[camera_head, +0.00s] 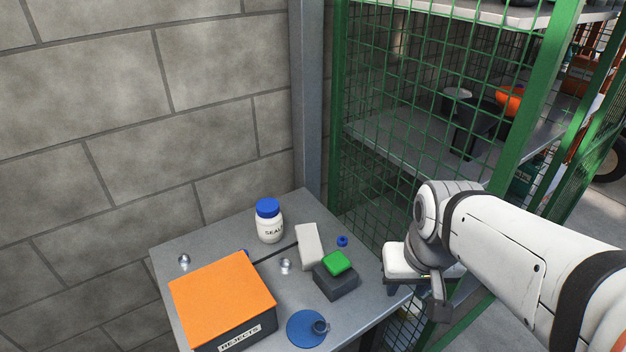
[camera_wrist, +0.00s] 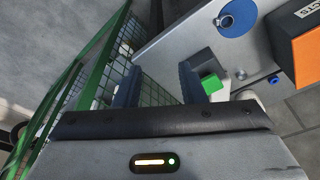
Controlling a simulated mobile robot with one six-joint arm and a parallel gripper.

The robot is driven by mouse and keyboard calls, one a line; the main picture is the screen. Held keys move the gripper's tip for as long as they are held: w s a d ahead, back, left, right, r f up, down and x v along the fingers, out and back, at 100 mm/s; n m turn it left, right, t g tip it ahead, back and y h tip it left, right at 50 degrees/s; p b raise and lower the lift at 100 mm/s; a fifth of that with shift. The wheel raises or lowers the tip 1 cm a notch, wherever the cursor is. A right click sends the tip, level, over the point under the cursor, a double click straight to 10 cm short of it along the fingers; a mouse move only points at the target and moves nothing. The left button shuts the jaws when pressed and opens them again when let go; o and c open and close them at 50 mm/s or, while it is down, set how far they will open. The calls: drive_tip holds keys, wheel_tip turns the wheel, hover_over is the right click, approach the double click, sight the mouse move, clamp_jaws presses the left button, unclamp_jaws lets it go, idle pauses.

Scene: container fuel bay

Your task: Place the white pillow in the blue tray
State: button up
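My gripper (camera_head: 402,286) is at the right edge of the grey table, beside the green mesh. In the wrist view its two dark fingers (camera_wrist: 159,88) stand wide apart with nothing between them. I see nothing that is clearly a pillow. A pale, off-white block (camera_head: 309,246) stands in the middle of the table, left of my gripper. A flat round blue dish (camera_head: 301,327) lies at the table's front; a small grey-blue ring-like piece sits on its right side. The dish also shows in the wrist view (camera_wrist: 241,14). I cannot tell whether it is the tray.
The table (camera_head: 222,244) also holds an orange-topped REJECTS box (camera_head: 222,289), a white bottle (camera_head: 269,225) with a blue cap, a green block (camera_head: 338,263) on a dark box (camera_head: 336,284), and small knobs. A green mesh cage (camera_head: 390,130) rises behind; a block wall stands left.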

sight(309, 241)
drive_tip(key=shift+o, duration=0.8)
drive_tip(key=shift+w, duration=0.1)
drive_tip(key=o, duration=0.7)
drive_tip(key=shift+n+t, duration=0.6)
drive_tip(key=shift+n, duration=0.1)
drive_tip(key=w+a+f+b, duration=0.1)
drive_tip(key=w+a, duration=0.1)
drive_tip(key=w, duration=0.2)
drive_tip(key=w+a+f+b, duration=0.1)
drive_tip(key=w+a+f, duration=0.1)
drive_tip(key=w, duration=0.3)
drive_tip(key=w+a+f+b, duration=0.2)
drive_tip(key=w+a, duration=0.2)
drive_tip(key=w, duration=0.1)
drive_tip(key=shift+w+a+f, duration=0.15)
drive_tip(key=shift+o, duration=0.5)
drive_tip(key=shift+n+t+y, duration=0.4)
drive_tip(key=shift+n+t, duration=0.1)
drive_tip(key=w+a+f, duration=0.1)
drive_tip(key=w+a, duration=0.1)
drive_tip(key=w+a+f+b, duration=0.1)
drive_tip(key=w+a+f, duration=0.1)
drive_tip(key=w+a, duration=0.1)
drive_tip(key=w+a+f, duration=0.2)
drive_tip(key=a, duration=0.1)
drive_tip(key=shift+w+b, duration=0.35)
drive_tip(key=shift+b+x, duration=0.45)
drive_tip(key=shift+x, duration=3.75)
